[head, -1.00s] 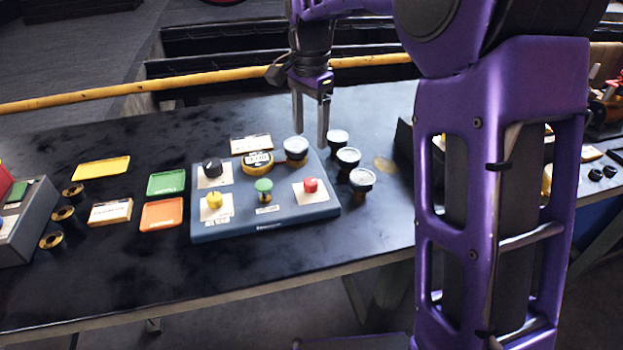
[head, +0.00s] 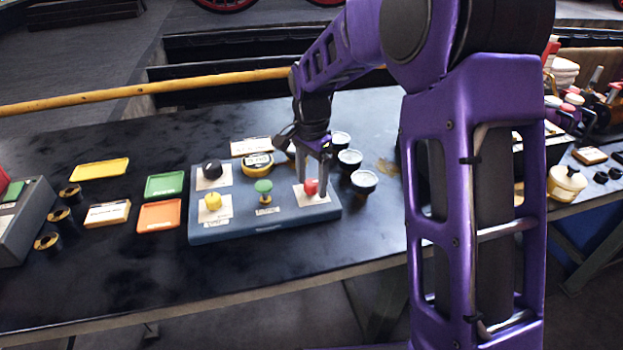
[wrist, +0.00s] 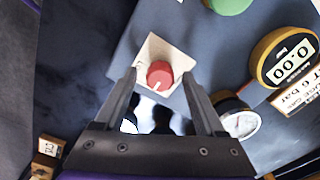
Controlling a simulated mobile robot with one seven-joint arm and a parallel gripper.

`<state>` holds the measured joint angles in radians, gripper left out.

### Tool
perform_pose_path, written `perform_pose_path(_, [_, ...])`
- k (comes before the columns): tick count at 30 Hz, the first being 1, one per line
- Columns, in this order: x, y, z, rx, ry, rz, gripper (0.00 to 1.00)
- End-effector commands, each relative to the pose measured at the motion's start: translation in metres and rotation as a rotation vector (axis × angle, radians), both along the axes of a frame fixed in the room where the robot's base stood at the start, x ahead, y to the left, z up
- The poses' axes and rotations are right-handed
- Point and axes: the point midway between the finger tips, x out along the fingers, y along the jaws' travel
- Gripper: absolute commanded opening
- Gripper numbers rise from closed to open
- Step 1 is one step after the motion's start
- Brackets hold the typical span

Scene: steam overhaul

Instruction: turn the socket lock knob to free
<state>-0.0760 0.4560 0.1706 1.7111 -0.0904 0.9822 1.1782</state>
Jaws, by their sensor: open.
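A red knob (head: 311,187) with a white pointer line stands on a pale label plate at the right end of the blue-grey panel (head: 265,223). In the wrist view the red knob (wrist: 160,76) lies between the fingertips of my open gripper (wrist: 158,84). My gripper (head: 312,184) points down at it in the head view, with fingers on either side; I cannot tell whether they touch it. The plate's lettering is too small to read. A black knob (head: 212,169) and a yellow knob (head: 213,201) stand at the panel's left; a green button (head: 263,186) is in the middle.
A yellow digital gauge (wrist: 290,60) reading 0.00 and a round gauge (wrist: 238,118) sit near my gripper. Several round gauges (head: 364,181) stand right of the panel. Green (head: 165,185) and orange (head: 160,214) trays lie to its left. The table front is clear.

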Motion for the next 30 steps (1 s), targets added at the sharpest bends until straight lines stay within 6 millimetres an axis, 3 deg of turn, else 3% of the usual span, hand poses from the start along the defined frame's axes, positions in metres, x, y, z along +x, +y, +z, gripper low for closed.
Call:
perform_pose_path(2, [0.0000,0.0000,0.0001,0.000,0.000,0.000,0.68])
perform_pose_path(13, [0.0001,-0.0001,0.0004,0.000,0.000,0.000,0.02])
perform_pose_path(23, [0.0001,-0.0001,0.0010,0.000,0.000,0.021,0.00])
perform_pose_path(30, [0.0001,0.0000,0.0020,0.000,0.000,0.132,0.00])
